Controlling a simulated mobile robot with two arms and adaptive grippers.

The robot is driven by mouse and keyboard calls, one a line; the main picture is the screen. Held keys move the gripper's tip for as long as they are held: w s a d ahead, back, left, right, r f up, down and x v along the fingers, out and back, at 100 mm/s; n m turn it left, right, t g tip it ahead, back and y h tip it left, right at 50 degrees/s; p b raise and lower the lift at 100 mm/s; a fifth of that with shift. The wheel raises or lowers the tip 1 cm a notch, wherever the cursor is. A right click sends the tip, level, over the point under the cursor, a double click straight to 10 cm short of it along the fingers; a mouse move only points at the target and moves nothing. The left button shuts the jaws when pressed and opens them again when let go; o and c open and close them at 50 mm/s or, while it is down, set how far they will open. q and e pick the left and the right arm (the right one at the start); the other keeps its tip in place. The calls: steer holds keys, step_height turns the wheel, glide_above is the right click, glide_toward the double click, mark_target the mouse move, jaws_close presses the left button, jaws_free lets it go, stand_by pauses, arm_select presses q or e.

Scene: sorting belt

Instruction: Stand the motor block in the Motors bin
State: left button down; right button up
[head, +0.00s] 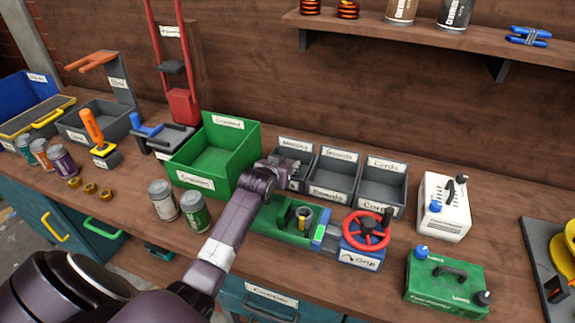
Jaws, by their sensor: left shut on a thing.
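The Motors bin (308,175) is the leftmost of three grey bins right of the green bin, with its label on the back wall. My left gripper (281,176) is at this bin's left side, over its opening. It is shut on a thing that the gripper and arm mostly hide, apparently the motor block. I cannot tell its tilt or whether it touches the bin floor. My right gripper is out of view.
A large green bin (213,147) stands close left of my gripper. Two more grey bins (381,185) stand to the right. A green machine with a red handwheel (367,230) is in front. Cans (194,211) stand left of my arm.

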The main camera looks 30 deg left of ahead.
arm_select(q)
steer(key=c, duration=1.4)
jaws_free()
steer(key=shift+f, duration=0.1)
steer(key=v, duration=1.2)
steer(key=shift+s+f, duration=0.1)
